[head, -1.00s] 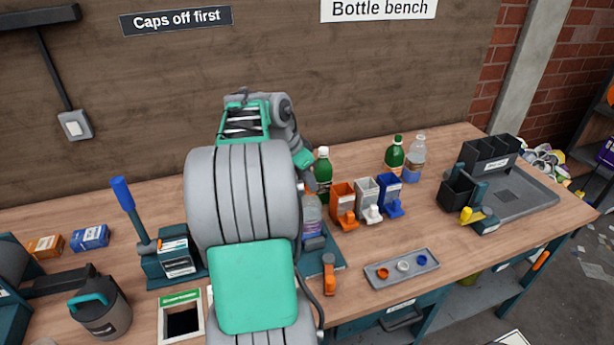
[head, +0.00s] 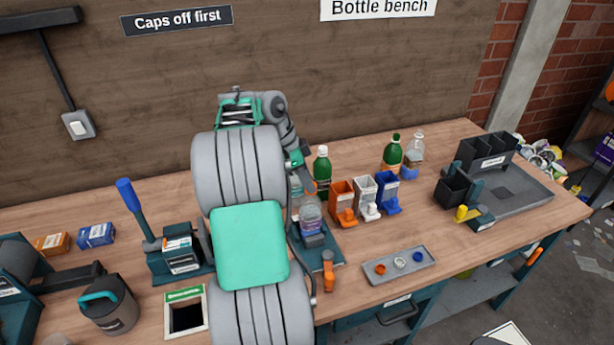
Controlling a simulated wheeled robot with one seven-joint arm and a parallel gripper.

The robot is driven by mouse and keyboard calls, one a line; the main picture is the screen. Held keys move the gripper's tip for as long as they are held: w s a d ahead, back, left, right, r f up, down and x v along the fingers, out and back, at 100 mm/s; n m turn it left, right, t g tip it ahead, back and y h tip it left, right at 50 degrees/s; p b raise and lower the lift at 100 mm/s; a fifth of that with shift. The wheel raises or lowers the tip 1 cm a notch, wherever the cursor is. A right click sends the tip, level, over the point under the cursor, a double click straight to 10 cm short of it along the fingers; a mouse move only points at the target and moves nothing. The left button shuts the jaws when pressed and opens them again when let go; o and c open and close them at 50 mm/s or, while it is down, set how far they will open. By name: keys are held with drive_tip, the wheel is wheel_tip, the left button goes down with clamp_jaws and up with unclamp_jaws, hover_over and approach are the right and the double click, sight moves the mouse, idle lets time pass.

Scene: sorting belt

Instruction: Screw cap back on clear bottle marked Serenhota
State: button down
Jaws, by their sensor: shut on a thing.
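My gripper (head: 304,186) is just above and behind this bottle, mostly covered by my own arm. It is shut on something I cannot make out. A grey tray (head: 420,268) at the front holds an orange cap (head: 380,269), a white cap (head: 400,263) and a blue cap (head: 417,257).
Orange (head: 342,198), white (head: 367,195) and blue (head: 388,190) dispensers stand right of the clamp. A green bottle (head: 321,172) stands behind them; another green bottle (head: 392,152) and a clear bottle (head: 414,150) are farther back. A blue-handled lever device (head: 178,258) is left.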

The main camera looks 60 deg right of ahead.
drive_tip(key=shift+m+g+y+p, duration=0.3)
drive_tip(key=shift+m+y+p, duration=0.1)
drive_tip(key=shift+m+p, duration=0.7)
drive_tip(key=shift+f+m, duration=0.15)
drive_tip(key=shift+m, duration=0.35)
drive_tip(key=shift+s, duration=0.1)
